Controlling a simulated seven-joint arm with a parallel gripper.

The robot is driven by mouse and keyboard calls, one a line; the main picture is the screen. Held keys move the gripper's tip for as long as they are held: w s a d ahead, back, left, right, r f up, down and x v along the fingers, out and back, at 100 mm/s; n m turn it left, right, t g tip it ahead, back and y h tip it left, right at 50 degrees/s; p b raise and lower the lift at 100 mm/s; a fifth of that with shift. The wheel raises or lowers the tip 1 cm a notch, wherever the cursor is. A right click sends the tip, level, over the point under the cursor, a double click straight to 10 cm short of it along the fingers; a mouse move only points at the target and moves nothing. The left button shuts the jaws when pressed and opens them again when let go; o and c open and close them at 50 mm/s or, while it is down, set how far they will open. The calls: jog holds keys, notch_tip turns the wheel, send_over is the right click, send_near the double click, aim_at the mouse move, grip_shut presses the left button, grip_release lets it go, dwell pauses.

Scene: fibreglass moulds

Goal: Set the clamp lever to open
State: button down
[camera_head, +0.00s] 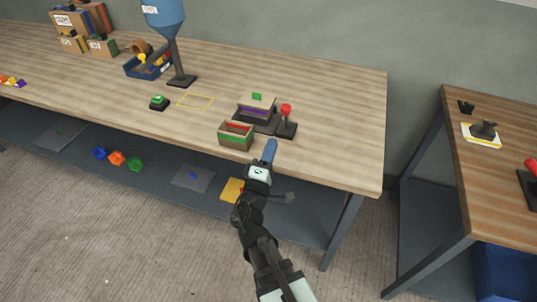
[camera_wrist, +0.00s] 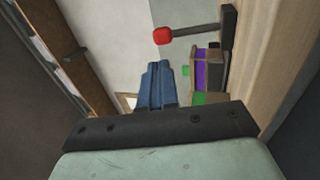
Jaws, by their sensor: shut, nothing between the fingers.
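A clamp lever with a red knob (camera_head: 286,108) stands on a dark base beside the right end of a grey mould (camera_head: 257,114) with a purple strip. The lever looks roughly upright. In the wrist view, which is turned sideways, the red knob (camera_wrist: 162,36) sits on a dark rod running to its base at the right. My gripper (camera_head: 270,147) has blue fingers, at the table's front edge, in front of and slightly left of the lever, apart from it. The fingers (camera_wrist: 157,84) are shut and empty.
A small box with red and green contents (camera_head: 236,136) stands just left of my gripper. A green button (camera_head: 158,102), yellow outline (camera_head: 195,102) and blue hopper (camera_head: 164,18) are further left. The table's right end (camera_head: 345,140) is clear. Another bench (camera_head: 500,180) stands at right.

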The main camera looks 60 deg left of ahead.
send_near(286, 103)
jog(key=w+a, duration=0.3)
jog(key=shift+w, duration=0.1)
jog(key=shift+a+r, duration=0.1)
dwell(0.6)
jog(key=shift+w+a+r+g+h, duration=0.8)
jog(key=shift+g+h, duration=0.2)
jog(key=shift+w+a+r+g+h, duration=0.25)
jog(key=shift+w+a+g+h, duration=0.35)
jog(key=shift+a, duration=0.05)
jog(key=shift+w+a+r+g+h, duration=0.25)
jog(key=shift+w+a+g+h, duration=0.35)
jog(key=shift+r+x, duration=0.2)
jog(key=shift+x, duration=0.55)
jog(key=shift+r+x, duration=0.15)
jog(key=shift+x, duration=0.6)
jog(key=shift+w+a, duration=0.15)
jog(key=shift+w, duration=0.05)
jog(key=shift+s+r, duration=0.1)
jog(key=s+d+r, duration=0.6)
jog(key=s+d, duration=0.2)
jog(key=d, duration=0.1)
jog(key=shift+s+r, duration=0.3)
jog(key=shift+s, duration=0.1)
jog(key=shift+w, duration=0.1)
